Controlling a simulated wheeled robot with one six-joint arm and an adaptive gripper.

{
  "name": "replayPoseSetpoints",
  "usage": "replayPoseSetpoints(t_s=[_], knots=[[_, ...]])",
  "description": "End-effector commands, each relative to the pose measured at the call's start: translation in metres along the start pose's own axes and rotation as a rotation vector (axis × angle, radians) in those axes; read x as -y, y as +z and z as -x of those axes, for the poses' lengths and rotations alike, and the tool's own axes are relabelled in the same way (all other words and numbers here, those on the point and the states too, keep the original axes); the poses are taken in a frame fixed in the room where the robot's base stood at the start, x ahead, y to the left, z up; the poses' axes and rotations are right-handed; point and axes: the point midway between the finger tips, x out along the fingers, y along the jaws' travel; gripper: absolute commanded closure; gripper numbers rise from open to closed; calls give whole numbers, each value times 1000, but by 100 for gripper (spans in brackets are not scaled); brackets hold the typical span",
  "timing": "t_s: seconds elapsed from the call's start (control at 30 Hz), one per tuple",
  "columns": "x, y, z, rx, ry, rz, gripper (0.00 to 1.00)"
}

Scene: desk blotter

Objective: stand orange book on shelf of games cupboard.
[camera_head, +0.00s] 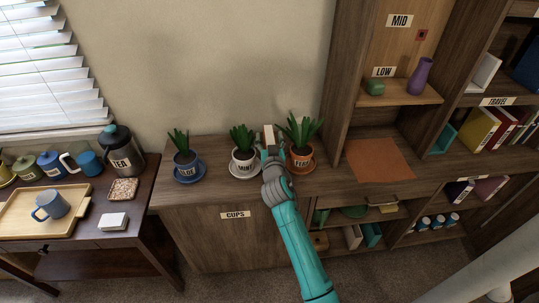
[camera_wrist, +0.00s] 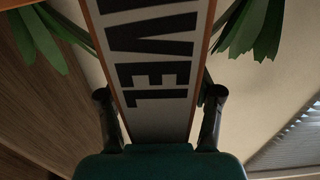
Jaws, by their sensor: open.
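My gripper (camera_head: 270,151) is over the low cabinet top, between the middle and right potted plants. In the wrist view its two fingers (camera_wrist: 160,94) are open, one on each side of a book with orange edges and a white label (camera_wrist: 155,60) ending in "VEL". Contact with the fingers cannot be told. In the head view a narrow pale upright thing, apparently the book (camera_head: 269,134), shows at the fingertips; its lower part is hidden by my gripper. No label reading "games" is visible.
Potted plants labelled "MINT" (camera_head: 243,155) and "FERN" (camera_head: 301,154) stand close on either side; another plant (camera_head: 185,160) is farther left. An orange mat (camera_head: 380,160) lies bare on the right. A shelf labelled "TRAVEL" (camera_head: 497,101) holds books. A tray (camera_head: 40,214) stands left.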

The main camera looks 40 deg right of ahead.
Motion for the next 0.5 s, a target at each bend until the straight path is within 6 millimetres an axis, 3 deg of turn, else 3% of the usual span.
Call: replayPoseSetpoints(t_s=[0.2,0.27,0.47,0.5], knots=[[0,0,-1,1,0,0,35],[0,0,-1,0,0,0,48],[0,0,0,0,-1,0,98],[0,0,0,0,-1,0,100]])
